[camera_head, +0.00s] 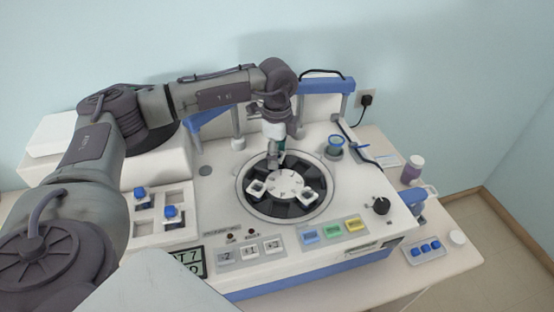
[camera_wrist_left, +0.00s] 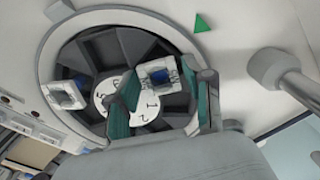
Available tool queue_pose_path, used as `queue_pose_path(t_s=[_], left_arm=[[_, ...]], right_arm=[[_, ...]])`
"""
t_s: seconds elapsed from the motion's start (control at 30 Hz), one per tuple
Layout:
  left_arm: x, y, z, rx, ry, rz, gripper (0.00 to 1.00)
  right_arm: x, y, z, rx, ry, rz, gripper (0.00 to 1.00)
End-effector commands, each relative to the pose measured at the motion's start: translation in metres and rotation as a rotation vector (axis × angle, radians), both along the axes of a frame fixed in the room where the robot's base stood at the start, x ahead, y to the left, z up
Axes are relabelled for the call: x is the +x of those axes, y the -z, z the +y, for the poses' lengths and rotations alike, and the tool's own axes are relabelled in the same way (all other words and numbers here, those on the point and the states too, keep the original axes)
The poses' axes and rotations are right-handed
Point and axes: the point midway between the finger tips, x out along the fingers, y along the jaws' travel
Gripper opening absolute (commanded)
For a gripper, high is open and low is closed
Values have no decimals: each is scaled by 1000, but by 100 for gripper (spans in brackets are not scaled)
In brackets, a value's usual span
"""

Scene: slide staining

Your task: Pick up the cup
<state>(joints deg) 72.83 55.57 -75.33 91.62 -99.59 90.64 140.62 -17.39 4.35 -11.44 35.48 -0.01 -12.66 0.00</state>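Small white square cups sit on a round black carousel (camera_head: 250,205) with a white numbered hub. In the head view one cup (camera_head: 256,188) is at its left and another cup (camera_head: 309,195) at its right. My left gripper (camera_head: 275,160) points down over the back of the carousel. In the left wrist view my left gripper (camera_wrist_left: 167,86) is open, its green-padded fingers apart. A white cup with a blue inside (camera_wrist_left: 157,76) shows between and just beyond the fingertips; I cannot tell whether they touch it. Another cup (camera_wrist_left: 63,95) is farther left. My right gripper is out of view.
Grey posts, one (camera_wrist_left: 285,75) close to the left gripper, stand behind the carousel. A blue-rimmed container (camera_head: 335,145) and a purple bottle (camera_head: 412,169) are right.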

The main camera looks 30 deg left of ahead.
Motion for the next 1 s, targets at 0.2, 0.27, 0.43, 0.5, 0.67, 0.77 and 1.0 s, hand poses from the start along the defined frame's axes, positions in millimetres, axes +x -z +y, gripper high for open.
queue_pose_path(t_s=[0.2,0.27,0.43,0.5,0.67,0.77,1.0], left_arm=[[0,0,0,0,0,0,13],[0,0,0,0,0,0,13],[0,-1,0,0,0,0,13],[0,-2,0,0,0,-1,13],[1,-13,0,-1,-1,-5,13],[2,-27,0,-2,-1,-6,13],[17,-61,-40,-3,7,-5,13]], right_arm=[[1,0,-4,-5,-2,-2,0],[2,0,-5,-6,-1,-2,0],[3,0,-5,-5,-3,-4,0],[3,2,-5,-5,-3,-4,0],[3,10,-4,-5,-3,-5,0],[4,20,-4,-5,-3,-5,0],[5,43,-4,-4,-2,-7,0]])
